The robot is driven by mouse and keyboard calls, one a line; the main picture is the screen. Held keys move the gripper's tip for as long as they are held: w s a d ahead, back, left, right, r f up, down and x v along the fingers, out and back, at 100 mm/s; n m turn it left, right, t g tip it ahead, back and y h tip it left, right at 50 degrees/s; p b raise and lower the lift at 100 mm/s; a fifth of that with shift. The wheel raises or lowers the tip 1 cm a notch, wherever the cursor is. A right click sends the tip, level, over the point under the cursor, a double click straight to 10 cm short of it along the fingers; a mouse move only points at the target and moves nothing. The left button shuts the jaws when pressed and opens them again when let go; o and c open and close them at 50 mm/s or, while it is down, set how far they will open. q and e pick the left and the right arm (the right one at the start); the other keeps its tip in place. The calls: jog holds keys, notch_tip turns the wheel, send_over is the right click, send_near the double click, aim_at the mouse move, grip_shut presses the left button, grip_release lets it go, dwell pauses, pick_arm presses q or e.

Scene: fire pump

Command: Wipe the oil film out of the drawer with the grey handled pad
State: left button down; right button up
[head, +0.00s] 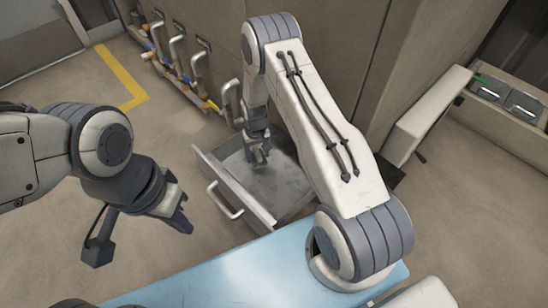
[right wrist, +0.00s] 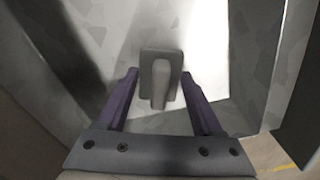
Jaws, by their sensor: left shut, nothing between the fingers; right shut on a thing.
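The open grey drawer (head: 240,192) sticks out from the cabinet, its bar handle (head: 225,203) on the front. My right gripper (head: 259,153) reaches down into the drawer. In the right wrist view, its purple fingers (right wrist: 164,95) are shut on the grey handled pad (right wrist: 160,78), whose upright handle faces the camera. The pad is mostly hidden in the head view. The drawer floor (right wrist: 125,60) shows mottled grey patches and bright glare; I cannot tell the oil film's outline. My left gripper (head: 183,222) is shut and empty, left of the drawer and outside it.
A blue surface (head: 215,272) lies close in front of the drawer. Pipes with valves (head: 176,48) run along the wall at the back left. A white panel (head: 428,115) and a shelf with trays (head: 505,98) stand at the right.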

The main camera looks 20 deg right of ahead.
jog(key=shift+d+r+p, duration=0.1)
jog(key=shift+r+p, duration=1.15)
jog(key=shift+r, duration=0.45)
